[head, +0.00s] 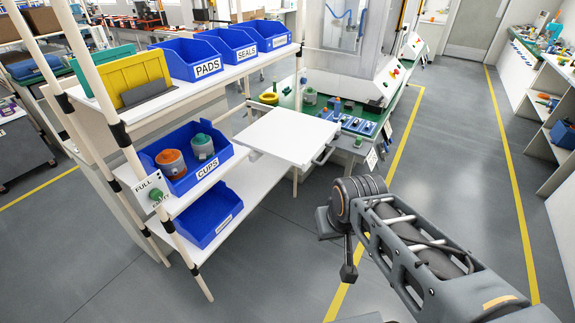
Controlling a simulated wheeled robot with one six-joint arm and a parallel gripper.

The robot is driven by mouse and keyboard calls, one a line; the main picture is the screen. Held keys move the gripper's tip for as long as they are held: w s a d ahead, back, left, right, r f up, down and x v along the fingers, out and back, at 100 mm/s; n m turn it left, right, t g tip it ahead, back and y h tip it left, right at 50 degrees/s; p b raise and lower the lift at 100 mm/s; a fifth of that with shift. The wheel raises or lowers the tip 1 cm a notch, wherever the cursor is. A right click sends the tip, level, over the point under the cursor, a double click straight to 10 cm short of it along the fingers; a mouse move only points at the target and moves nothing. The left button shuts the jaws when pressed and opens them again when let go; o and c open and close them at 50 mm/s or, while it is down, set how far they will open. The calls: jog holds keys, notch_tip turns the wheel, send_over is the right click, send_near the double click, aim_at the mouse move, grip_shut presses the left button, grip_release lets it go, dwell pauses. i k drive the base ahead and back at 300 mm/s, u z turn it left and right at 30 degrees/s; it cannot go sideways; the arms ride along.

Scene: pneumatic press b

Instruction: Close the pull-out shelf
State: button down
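The pull-out shelf (285,138) is a flat white board in the middle of the head view.
A rack at left holds blue bins, including the CUPS bin (195,160) with an orange and a grey-green part. The press (352,45) stands behind the shelf. Small parts and blue trays (358,125) lie on the table. Grey floor (455,150) is clear to the right.

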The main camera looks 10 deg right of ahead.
aim_at(293, 138)
jog(key=u, duration=0.35)
jog(key=i, duration=0.95)
jog(key=z, duration=0.25)
